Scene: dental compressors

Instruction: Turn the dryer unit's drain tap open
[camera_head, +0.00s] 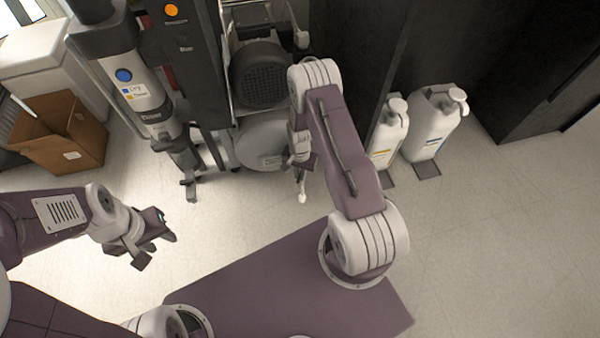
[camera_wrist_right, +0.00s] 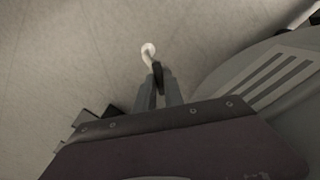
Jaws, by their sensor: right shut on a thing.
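The dryer unit (camera_head: 140,88) is the upright grey cylinder with a blue dot and a label at the upper left. Its drain tap cannot be made out for certain. My right gripper (camera_head: 301,180) points down in front of the round grey tank (camera_head: 264,142). In the right wrist view its fingers (camera_wrist_right: 160,92) are shut on a small dark piece with a white rounded tip (camera_wrist_right: 148,49). The tip also shows in the head view (camera_head: 302,198); what the piece joins is hidden. My left gripper (camera_head: 156,250) is open and empty above the floor.
A dark motor (camera_head: 262,75) sits above the tank. Two white jugs (camera_head: 388,135) (camera_head: 433,122) stand right of my right arm by a dark cabinet (camera_head: 530,70). An open cardboard box (camera_head: 60,132) is at the left. The floor at the right is clear.

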